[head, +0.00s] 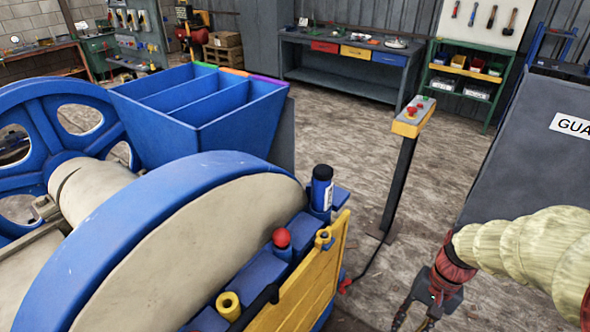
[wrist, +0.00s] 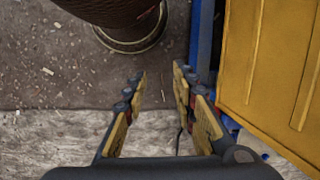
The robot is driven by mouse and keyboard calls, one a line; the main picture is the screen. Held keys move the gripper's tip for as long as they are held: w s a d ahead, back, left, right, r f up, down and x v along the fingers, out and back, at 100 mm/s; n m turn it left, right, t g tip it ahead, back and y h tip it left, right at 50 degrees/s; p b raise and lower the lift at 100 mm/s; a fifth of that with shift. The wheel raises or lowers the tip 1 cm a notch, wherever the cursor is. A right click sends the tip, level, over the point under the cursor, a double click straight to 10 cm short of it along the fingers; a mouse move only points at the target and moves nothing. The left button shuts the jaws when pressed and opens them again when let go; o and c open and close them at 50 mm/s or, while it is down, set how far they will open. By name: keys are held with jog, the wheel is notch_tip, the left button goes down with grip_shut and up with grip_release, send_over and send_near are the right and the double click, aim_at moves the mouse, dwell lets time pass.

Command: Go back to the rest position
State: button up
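My gripper (head: 413,321) hangs at the lower right of the head view, pointing down, to the right of the crusher's yellow panel (head: 305,278). In the wrist view my gripper (wrist: 158,84) has its two fingers apart, with only bare floor between them. It holds nothing. The yellow panel (wrist: 268,70) and a blue edge stand close by the right finger in the wrist view. I cannot tell the exact gap.
The crusher's blue flywheel (head: 215,172) fills the lower left, with a blue compartmented bin (head: 205,120) behind. A control post (head: 400,175) stands mid-floor. A grey guard box (head: 535,140) is at right. A workbench (head: 340,75) lines the back. Floor between is clear.

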jog(key=s+a+r+n+t+h, duration=0.1)
jog(key=s+a+r+n+t, duration=0.1)
jog(key=r, duration=0.7)
jog(key=s+a+r+n+t+h, duration=0.1)
jog(key=a+r+n+t, duration=0.3)
jog(key=r, duration=0.5)
jog(key=shift+s+a+r+t+h, duration=0.35)
jog(key=shift+a+t, duration=0.25)
jog(key=shift+a, duration=0.3)
jog(key=shift+s, duration=0.1)
